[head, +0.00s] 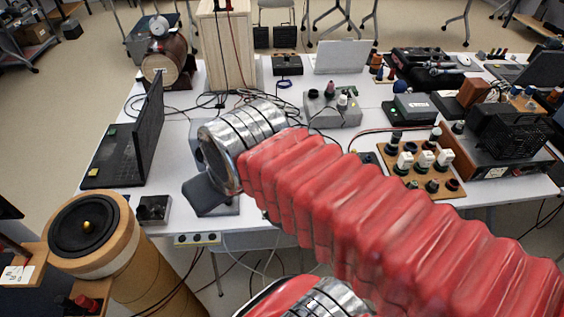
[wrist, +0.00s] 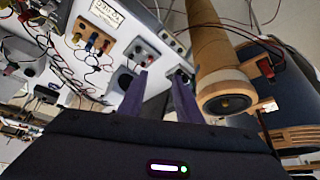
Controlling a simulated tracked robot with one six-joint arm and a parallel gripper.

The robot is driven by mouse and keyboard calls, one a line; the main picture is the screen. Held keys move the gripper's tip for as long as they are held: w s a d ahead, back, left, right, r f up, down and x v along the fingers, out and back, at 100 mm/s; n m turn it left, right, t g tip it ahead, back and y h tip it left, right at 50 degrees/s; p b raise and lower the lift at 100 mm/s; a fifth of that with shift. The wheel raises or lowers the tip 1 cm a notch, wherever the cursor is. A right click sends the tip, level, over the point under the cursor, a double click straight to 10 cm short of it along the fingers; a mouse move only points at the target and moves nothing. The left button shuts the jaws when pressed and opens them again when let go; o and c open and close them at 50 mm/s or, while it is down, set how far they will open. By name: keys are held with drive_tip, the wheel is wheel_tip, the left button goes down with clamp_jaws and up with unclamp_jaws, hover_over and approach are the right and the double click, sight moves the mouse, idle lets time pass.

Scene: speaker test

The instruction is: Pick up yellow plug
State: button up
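My gripper (wrist: 160,82) shows in the wrist view as two purple fingers, spread apart, with nothing seen held between them. In the head view, my red ribbed arm reaches over the front of the table, and the fingertips cannot be made out clearly. I cannot pick out a yellow plug with certainty. In the wrist view, a small wooden board (wrist: 92,38) left of and beyond the fingers carries small coloured plugs or terminals, one of them yellowish. They are too small to tell apart and stand clear of the fingers.
A large cardboard-coloured tube with a black speaker (head: 85,225) stands at the front left; the tube (wrist: 212,55) also shows right of the fingers. A black laptop (head: 140,130), a power strip (head: 198,239) and a terminal board (head: 420,165) lie around the white table. Cables cross it.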

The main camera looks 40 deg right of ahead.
drive_tip(key=shift+d, duration=0.1)
drive_tip(key=shift+o, duration=0.6)
drive_tip(key=shift+w+d+m, duration=0.25)
drive_tip(key=shift+w+m, duration=0.05)
drive_tip(key=shift+m, duration=0.2)
drive_tip(key=w+d+f+m, duration=0.3)
drive_tip(key=w+d+m, duration=0.3)
drive_tip(key=m, duration=0.4)
drive_tip(key=w+d+f+m, duration=0.3)
drive_tip(key=w+d+m, duration=0.1)
drive_tip(key=d+m, duration=0.5)
drive_tip(key=d+f+m, duration=0.3)
drive_tip(key=d+m, duration=0.2)
drive_tip(key=m, duration=0.1)
drive_tip(key=d+f+m+g, duration=0.1)
drive_tip(key=d+f+m, duration=0.2)
drive_tip(key=d+m, duration=0.2)
drive_tip(key=d+f+m+h, duration=0.1)
drive_tip(key=d+f+m, duration=0.2)
drive_tip(key=d+m, duration=0.3)
drive_tip(key=shift+w+m, duration=0.1)
drive_tip(key=shift+m, duration=0.7)
drive_tip(key=shift+f, duration=0.1)
